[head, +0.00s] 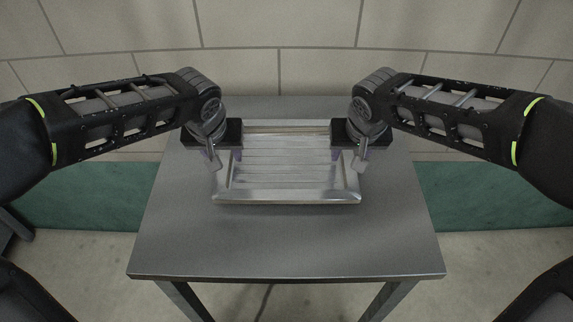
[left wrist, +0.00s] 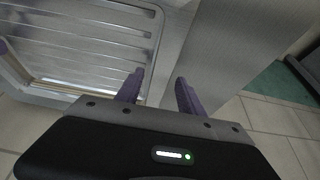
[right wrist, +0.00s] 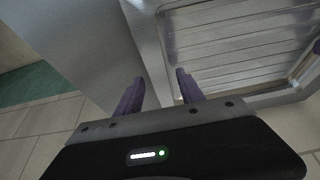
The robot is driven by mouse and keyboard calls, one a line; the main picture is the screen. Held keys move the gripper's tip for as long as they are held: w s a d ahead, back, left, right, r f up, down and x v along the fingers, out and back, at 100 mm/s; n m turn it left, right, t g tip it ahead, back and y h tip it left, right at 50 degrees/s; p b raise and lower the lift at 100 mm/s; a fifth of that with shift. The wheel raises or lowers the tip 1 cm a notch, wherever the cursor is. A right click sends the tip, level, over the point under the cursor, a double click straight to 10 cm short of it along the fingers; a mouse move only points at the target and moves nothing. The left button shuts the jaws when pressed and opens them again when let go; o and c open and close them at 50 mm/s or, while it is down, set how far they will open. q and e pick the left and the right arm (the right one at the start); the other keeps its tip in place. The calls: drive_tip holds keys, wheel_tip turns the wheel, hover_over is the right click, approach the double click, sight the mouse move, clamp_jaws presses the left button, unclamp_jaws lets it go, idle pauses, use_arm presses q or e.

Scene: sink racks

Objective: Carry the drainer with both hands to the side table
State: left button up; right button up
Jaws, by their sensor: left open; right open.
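The drainer (head: 286,196) is a shallow metal tray with ribbed slats, lying flat on the grey metal side table (head: 290,245). My left gripper (head: 227,157) is at its left side and my right gripper (head: 346,157) at its right side. In the left wrist view, the jaws (left wrist: 158,85) are open, with one finger over the drainer's rim (left wrist: 155,45) and the other over the table. In the right wrist view, the jaws (right wrist: 158,86) are likewise open around the side rim (right wrist: 168,50). Whether the fingers touch the rim I cannot tell.
The table top is bare in front of the drainer and to both sides. A tiled wall (head: 290,60) stands behind the table. A green band (head: 500,195) runs along the wall's foot beside the table, above a pale floor.

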use_arm(q)
drive_tip(key=v, duration=1.2)
use_arm(e)
drive_tip(key=v, duration=1.2)
idle(0.4)
